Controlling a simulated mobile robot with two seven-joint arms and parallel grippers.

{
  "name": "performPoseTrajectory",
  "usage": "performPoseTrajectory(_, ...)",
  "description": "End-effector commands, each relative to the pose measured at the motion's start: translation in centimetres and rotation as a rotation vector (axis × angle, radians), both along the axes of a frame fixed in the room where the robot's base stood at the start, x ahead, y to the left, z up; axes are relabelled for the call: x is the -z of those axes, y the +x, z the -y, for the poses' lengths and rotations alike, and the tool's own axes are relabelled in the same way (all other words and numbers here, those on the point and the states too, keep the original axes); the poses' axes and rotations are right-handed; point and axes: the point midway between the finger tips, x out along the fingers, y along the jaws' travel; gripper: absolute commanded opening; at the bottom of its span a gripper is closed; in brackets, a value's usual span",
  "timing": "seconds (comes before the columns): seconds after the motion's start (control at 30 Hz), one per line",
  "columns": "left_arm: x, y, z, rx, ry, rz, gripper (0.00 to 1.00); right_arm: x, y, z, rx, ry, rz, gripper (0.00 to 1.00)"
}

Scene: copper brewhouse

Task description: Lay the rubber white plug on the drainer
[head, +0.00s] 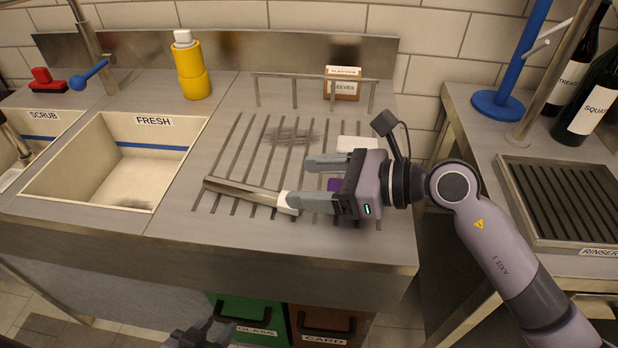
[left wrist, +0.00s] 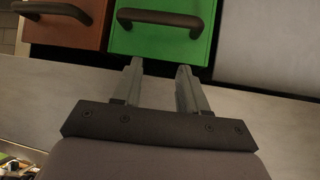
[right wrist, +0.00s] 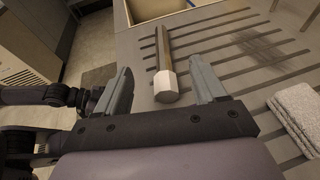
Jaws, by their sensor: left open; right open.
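A metal rod (head: 240,191) with a white end piece (head: 287,201), which looks like the white plug, lies across the grooved drainer (head: 228,160). The white plug (right wrist: 166,88) shows between my right fingers in the right wrist view, nearer the right-hand finger, with gaps on both sides. My right gripper (head: 298,182) is open over the drainer, and one finger partly overlaps the plug in the head view. My left gripper (head: 205,334) is low in front of the counter; it is open and empty in the left wrist view (left wrist: 159,70).
A metal rail (head: 314,78) stands behind. The FRESH basin (head: 80,160) is left; a yellow bottle (head: 192,70) stands behind. Green (head: 250,313) and brown bins are below.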

Motion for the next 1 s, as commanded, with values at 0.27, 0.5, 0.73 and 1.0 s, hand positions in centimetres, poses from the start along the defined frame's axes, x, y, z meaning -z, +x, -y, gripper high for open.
performPoseTrajectory(0.27, -0.4, 0.0, 0.1, 0.001, -0.001, 0.000, 0.43, -0.7, -0.2, 1.0, 0.001, -0.001, -0.001, 0.70)
performPoseTrajectory(0.5, -0.7, 0.0, 0.1, 0.001, -0.001, 0.000, 0.43, -1.2, -0.4, 1.7, 0.001, -0.001, 0.000, 0.70)
performPoseTrajectory(0.73, -0.7, 0.0, 0.1, 0.001, -0.001, 0.000, 0.43, -1.2, -0.4, 1.9, 0.000, 0.000, -0.001, 0.70)
performPoseTrajectory(1.0, -0.5, 0.0, 0.0, 0.001, 0.003, 0.009, 0.43, -1.4, -0.5, 2.4, 0.002, 0.000, 0.001, 0.70)
